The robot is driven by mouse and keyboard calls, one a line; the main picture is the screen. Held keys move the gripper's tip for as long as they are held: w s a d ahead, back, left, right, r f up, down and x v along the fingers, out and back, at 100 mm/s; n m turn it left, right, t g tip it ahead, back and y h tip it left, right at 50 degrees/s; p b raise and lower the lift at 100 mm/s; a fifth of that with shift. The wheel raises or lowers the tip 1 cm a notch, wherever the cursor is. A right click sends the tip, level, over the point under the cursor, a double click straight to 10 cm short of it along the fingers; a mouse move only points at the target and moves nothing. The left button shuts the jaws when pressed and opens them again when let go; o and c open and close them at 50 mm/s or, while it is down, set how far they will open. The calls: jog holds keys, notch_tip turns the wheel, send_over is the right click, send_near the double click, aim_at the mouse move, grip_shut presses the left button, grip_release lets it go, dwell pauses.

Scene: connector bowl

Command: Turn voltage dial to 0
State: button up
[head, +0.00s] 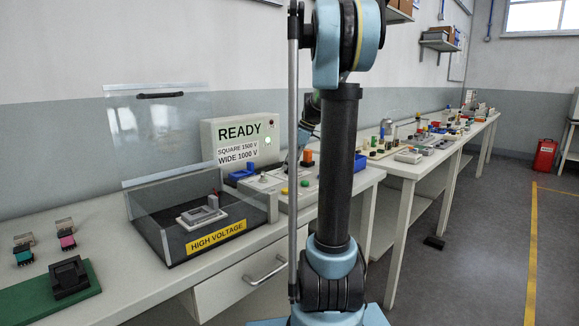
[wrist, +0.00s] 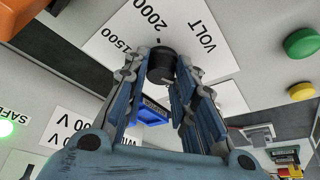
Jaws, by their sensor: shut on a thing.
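The voltage dial (wrist: 160,67) is a dark round knob on a white plate marked VOLT, with 1500 and 2000 printed near it. My gripper (wrist: 163,58) is shut on the dial, one finger on each side, in the wrist view. The number that the dial points to cannot be told.
A green button (wrist: 301,43) and a yellow button (wrist: 301,91) sit beside the dial plate. The READY display box (head: 240,137) stands behind the panel. The HIGH VOLTAGE enclosure (head: 215,236), its clear lid (head: 160,125) raised, is to the left. A blue bin (head: 240,173) stands near the display.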

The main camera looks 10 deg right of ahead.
jog(key=shift+w+n, duration=0.1)
jog(key=shift+n, duration=0.4)
jog(key=shift+g, duration=0.3)
jog(key=o, duration=1.1)
jog(key=shift+c, duration=0.2)
jog(key=v, duration=1.1)
jog(key=shift+d+r, duration=0.25)
jog(key=shift+r, duration=0.1)
